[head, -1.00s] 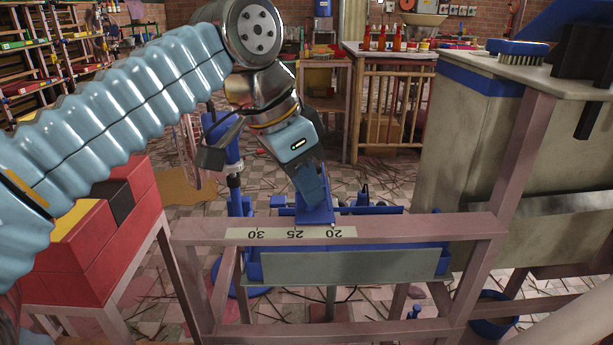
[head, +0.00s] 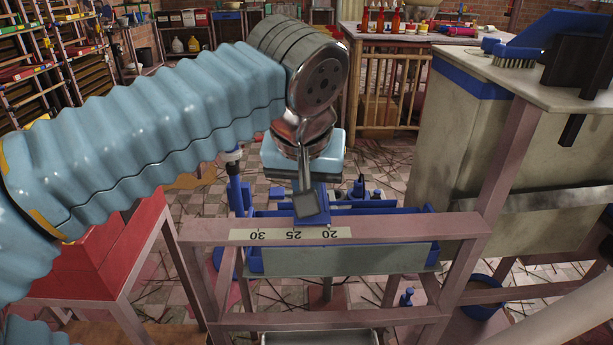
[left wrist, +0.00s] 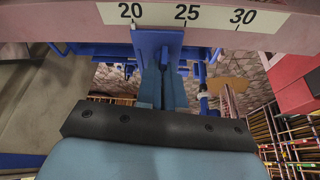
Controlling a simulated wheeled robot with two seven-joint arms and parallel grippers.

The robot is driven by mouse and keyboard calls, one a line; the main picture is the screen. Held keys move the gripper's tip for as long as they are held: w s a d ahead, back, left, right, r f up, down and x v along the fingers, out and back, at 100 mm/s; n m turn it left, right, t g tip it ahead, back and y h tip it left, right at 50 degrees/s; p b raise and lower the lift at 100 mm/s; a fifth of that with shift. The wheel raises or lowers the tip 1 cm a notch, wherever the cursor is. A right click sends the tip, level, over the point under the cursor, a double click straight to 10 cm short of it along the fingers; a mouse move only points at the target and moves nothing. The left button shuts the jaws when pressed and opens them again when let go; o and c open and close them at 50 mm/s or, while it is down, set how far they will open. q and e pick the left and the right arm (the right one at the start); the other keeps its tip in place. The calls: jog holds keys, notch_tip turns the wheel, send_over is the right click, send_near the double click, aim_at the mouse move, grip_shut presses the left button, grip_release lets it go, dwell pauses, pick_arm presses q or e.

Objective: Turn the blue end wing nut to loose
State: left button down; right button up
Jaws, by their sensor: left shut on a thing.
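A blue block (head: 320,207) sits on the pinkish rail (head: 400,229), between the 20 and 25 marks of its scale. It also shows in the left wrist view (left wrist: 158,42), its flat plate against the rail. My left gripper (head: 306,198) reaches down to this block; its fingers (left wrist: 161,82) are close together and shut on a blue part beside the plate. I cannot make out wings on the held part, as the fingers cover it. A small blue knob-like piece (head: 407,298) shows lower right, under the rail. My right gripper is not in view.
A long blue-edged trough (head: 350,261) lies behind and under the rail. A large grey cabinet (head: 460,140) stands at the right, with a blue brush (head: 515,53) on top. A red box (head: 110,250) stands at the left, under my left arm.

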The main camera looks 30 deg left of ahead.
pick_arm(q)
jog(key=n+y+p, duration=0.1)
jog(key=n, duration=0.2)
jog(key=shift+r+n+g, duration=0.1)
jog(key=shift+n+g, duration=0.2)
jog(key=shift+n, duration=0.1)
jog(key=n, duration=0.1)
jog(key=n+g+y, duration=0.1)
jog(key=n, duration=0.1)
jog(key=shift+w+d+n, duration=0.15)
jog(key=shift+n, duration=0.15)
jog(key=n+g, duration=0.1)
jog(key=n, duration=0.2)
jog(key=n+g, duration=0.1)
jog(key=n, duration=0.2)
jog(key=shift+w+g+y, duration=0.15)
jog(key=shift+g+y, duration=0.15)
jog(key=shift+n, duration=0.4)
jog(key=c, duration=1.3)
grip_release()
jog(key=shift+o, duration=0.2)
